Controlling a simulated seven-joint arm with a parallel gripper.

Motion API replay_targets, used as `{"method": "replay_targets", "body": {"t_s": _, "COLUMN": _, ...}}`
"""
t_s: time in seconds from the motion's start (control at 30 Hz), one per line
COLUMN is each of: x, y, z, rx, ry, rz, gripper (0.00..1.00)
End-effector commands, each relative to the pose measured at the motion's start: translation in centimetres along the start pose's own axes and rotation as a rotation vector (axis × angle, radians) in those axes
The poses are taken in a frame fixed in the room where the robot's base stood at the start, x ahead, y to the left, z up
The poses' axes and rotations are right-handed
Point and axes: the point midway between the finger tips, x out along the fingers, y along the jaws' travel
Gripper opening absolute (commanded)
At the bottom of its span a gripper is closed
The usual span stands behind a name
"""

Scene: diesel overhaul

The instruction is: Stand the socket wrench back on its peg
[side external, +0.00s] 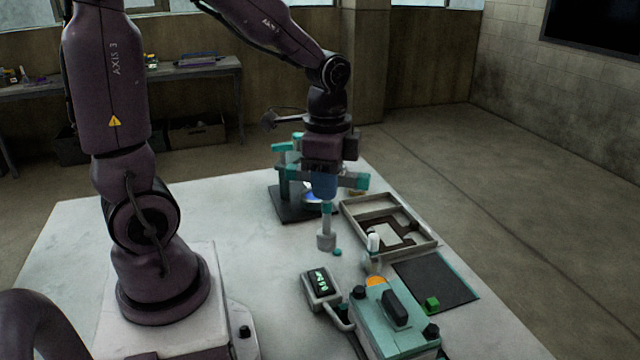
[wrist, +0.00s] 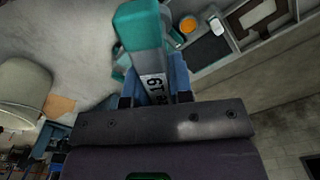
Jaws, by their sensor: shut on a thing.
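My gripper (side external: 325,188) has blue fingers and is shut on the socket wrench, which it holds upright over the table. The wrench's teal crossbar shows at the fingers, and a teal shaft (side external: 326,217) runs down to a wide grey socket end (side external: 326,240). The socket end is low over the table; I cannot tell whether it touches. In the wrist view a teal bar of the wrench (wrist: 143,30), labelled 19, lies between the blue fingers (wrist: 160,85). A small teal piece (side external: 337,252) is on the table right beside the socket end. I cannot tell which thing is the peg.
A beige tray (side external: 425,247) with a dark flat part stands to the right. A black mat (side external: 440,280) carries a green block (side external: 432,304). A teal machine block (side external: 395,322) and a display box (side external: 321,287) are in front. A dark-based stand (side external: 287,208) is behind. The table's left is clear.

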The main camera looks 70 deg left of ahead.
Motion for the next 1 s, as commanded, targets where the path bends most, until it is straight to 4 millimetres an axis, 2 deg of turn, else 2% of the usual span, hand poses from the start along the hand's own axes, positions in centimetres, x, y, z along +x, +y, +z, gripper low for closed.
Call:
{"method": "replay_targets", "body": {"t_s": 0.03, "x": 1.0, "y": -2.2, "z": 0.2, "rx": -0.043, "ry": -0.004, "rz": 0.006, "gripper": 0.0}}
{"method": "replay_targets", "body": {"t_s": 0.2, "x": 3.6, "y": -8.7, "z": 1.2, "rx": -0.119, "ry": -0.002, "rz": 0.002, "gripper": 0.0}}
{"method": "replay_targets", "body": {"t_s": 0.3, "x": 4.7, "y": -11.7, "z": 1.8, "rx": -0.131, "ry": -0.001, "rz": 0.001, "gripper": 0.0}}
{"method": "replay_targets", "body": {"t_s": 0.4, "x": 5.0, "y": -13.8, "z": 1.6, "rx": -0.114, "ry": 0.001, "rz": -0.002, "gripper": 0.0}}
{"method": "replay_targets", "body": {"t_s": 0.53, "x": 4.5, "y": -14.8, "z": 1.1, "rx": -0.082, "ry": 0.002, "rz": -0.003, "gripper": 0.0}}
{"method": "replay_targets", "body": {"t_s": 0.67, "x": 5.2, "y": -14.8, "z": 1.0, "rx": -0.062, "ry": 0.0, "rz": 0.001, "gripper": 0.0}}
{"method": "replay_targets", "body": {"t_s": 1.0, "x": 9.6, "y": -14.8, "z": 1.1, "rx": -0.062, "ry": -0.001, "rz": 0.003, "gripper": 0.0}}
